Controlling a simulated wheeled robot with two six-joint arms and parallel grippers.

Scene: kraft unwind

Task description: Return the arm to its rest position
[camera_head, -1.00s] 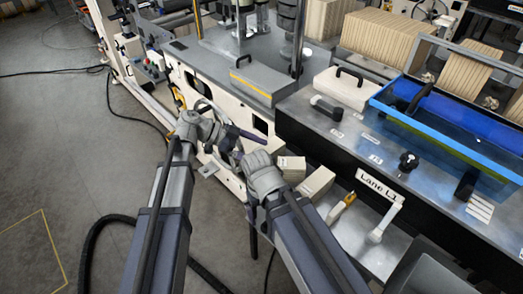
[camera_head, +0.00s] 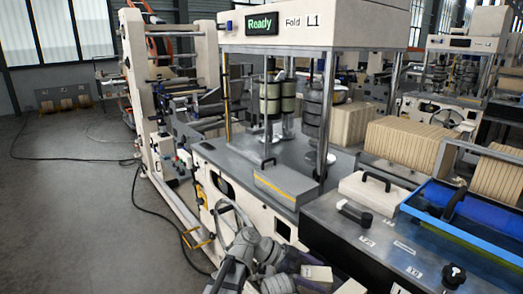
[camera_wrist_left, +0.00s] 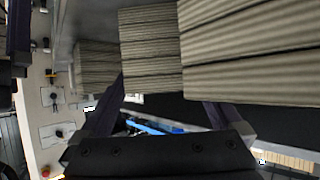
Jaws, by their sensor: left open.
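My left gripper (camera_head: 287,258) is low in the head view, beside the cream machine's front panel, and its dark fingers are partly hidden there. In the left wrist view my left gripper (camera_wrist_left: 165,95) shows its two dark fingers spread apart, with nothing held between them. Ridged tan stacks (camera_wrist_left: 150,45) fill the upper part of that view beyond the fingers; I cannot tell the exact gap to them.
The cream folding machine (camera_head: 318,22) has a lit "Ready" display (camera_head: 262,22). A blue tray (camera_head: 440,222) and a white block with a black handle (camera_head: 377,190) lie on the right bench. A black cable (camera_head: 150,208) runs over the open grey floor (camera_head: 80,220) at left.

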